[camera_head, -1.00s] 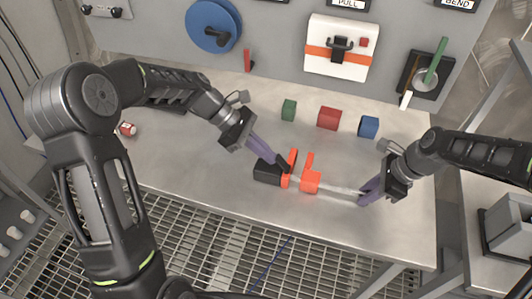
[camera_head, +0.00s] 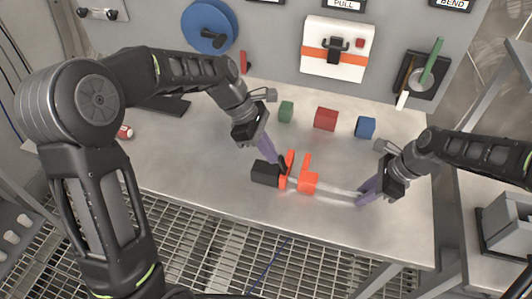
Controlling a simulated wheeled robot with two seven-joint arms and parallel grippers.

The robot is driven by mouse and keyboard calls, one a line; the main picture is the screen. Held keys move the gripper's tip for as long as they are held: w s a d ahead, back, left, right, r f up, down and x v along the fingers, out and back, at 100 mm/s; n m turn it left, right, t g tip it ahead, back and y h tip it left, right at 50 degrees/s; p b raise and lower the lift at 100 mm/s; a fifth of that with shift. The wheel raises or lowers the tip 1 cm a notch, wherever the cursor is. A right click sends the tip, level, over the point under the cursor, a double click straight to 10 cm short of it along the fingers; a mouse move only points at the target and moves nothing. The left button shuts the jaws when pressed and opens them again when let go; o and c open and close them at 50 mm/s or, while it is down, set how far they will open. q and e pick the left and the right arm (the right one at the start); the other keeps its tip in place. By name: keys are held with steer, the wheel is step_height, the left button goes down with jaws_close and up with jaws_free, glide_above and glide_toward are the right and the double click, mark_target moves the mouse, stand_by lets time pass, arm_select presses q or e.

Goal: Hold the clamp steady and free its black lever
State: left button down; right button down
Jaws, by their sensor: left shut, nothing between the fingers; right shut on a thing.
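The clamp lies on the steel table, with orange jaws (camera_head: 307,180), a black block-shaped end (camera_head: 265,173) at the left and a pale bar (camera_head: 338,191) running right. A small black piece, which looks like the lever, shows beside the left orange jaw. My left gripper (camera_head: 275,162) is shut and empty, with its purple fingertips right by the black parts at the clamp's left end; I cannot tell whether they touch. My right gripper (camera_head: 365,196) is shut on the right end of the clamp's bar.
Green (camera_head: 286,111), red (camera_head: 325,119) and blue (camera_head: 365,127) blocks stand behind the clamp. A panel with a blue wheel (camera_head: 211,27), a white box (camera_head: 338,62) and a green lever (camera_head: 432,60) rises at the back. The table's front is clear.

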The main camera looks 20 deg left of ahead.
mark_target(282, 158)
arm_select(q)
steer(key=d+y, duration=0.1)
steer(key=d+r+y, duration=0.1)
steer(key=y, duration=0.1)
steer(key=d+y, duration=0.1)
steer(key=y, duration=0.1)
steer(key=shift+d+r+y, duration=0.15)
steer(key=shift+y, duration=0.15)
steer(key=shift+r, duration=0.1)
steer(key=shift+r, duration=0.65)
steer(key=shift+r, duration=0.1)
steer(key=d+r, duration=0.3)
steer(key=r, duration=0.6)
steer(key=shift+d, duration=0.2)
